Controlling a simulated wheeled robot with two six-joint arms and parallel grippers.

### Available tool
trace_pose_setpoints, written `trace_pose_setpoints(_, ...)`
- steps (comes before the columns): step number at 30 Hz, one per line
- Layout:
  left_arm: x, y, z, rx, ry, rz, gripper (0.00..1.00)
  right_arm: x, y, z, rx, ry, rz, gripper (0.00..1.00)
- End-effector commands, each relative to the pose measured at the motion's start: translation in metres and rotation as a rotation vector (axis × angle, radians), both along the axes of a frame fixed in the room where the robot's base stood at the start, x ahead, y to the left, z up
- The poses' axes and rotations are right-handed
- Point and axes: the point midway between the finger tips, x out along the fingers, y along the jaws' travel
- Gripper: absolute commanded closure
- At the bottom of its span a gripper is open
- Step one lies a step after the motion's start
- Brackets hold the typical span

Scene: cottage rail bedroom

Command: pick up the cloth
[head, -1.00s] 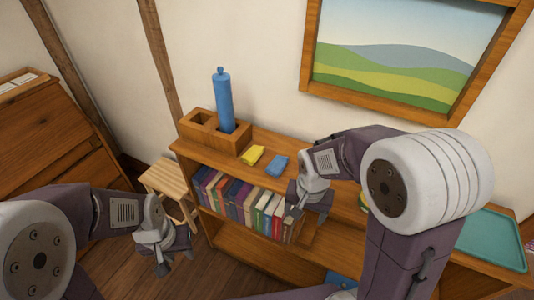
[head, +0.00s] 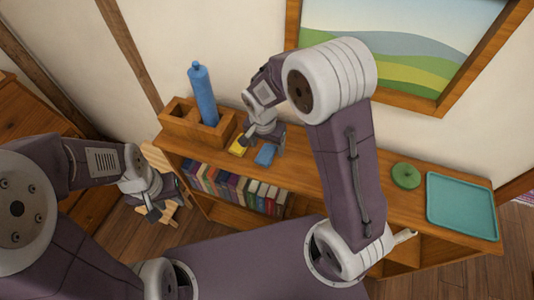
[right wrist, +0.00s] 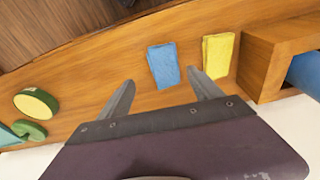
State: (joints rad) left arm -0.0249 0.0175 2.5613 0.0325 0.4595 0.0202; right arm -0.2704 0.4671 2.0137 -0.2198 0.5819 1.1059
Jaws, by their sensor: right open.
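Two small folded cloths lie side by side on top of the wooden bookshelf (head: 330,172): a blue cloth (head: 265,155) and a yellow cloth (head: 238,148). In the right wrist view my right gripper (right wrist: 161,80) is open and empty. The blue cloth (right wrist: 163,65) shows just beyond and between its fingertips, and the yellow cloth (right wrist: 217,55) is to the right of the right finger. My left gripper (head: 152,207) hangs at the left, away from the cloths; its jaw opening is unclear.
A wooden compartment box (head: 180,127) holding a tall blue bottle (head: 203,95) stands left of the cloths. A green round object (head: 405,176) and a teal tray (head: 461,205) are at the right. Books (head: 235,187) fill the shelf below. The top between cloths and green object looks clear.

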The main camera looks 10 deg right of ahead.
Motion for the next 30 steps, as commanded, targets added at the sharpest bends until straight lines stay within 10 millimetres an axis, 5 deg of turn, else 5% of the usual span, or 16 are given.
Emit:
trace_pose_setpoints(5,0.000,0.000,0.004,0.000,0.000,0.000,0.64,-0.001,0.000,-0.010,-0.001,0.004,0.001,0.25)
trace_pose_setpoints(12,0.000,0.000,0.010,0.000,-0.001,0.000,0.64,0.001,-0.001,-0.050,0.000,0.003,0.000,0.25)
trace_pose_setpoints(20,0.000,0.000,0.009,0.000,-0.001,0.000,0.64,0.002,-0.001,-0.054,0.001,-0.001,0.000,0.25)
trace_pose_setpoints(27,0.000,0.000,0.009,0.000,-0.001,0.000,0.64,0.002,-0.001,-0.054,0.001,-0.001,0.000,0.90)
trace_pose_setpoints(30,0.000,0.000,0.009,0.000,0.000,0.000,0.64,0.002,-0.001,-0.054,0.001,-0.001,0.000,0.91)
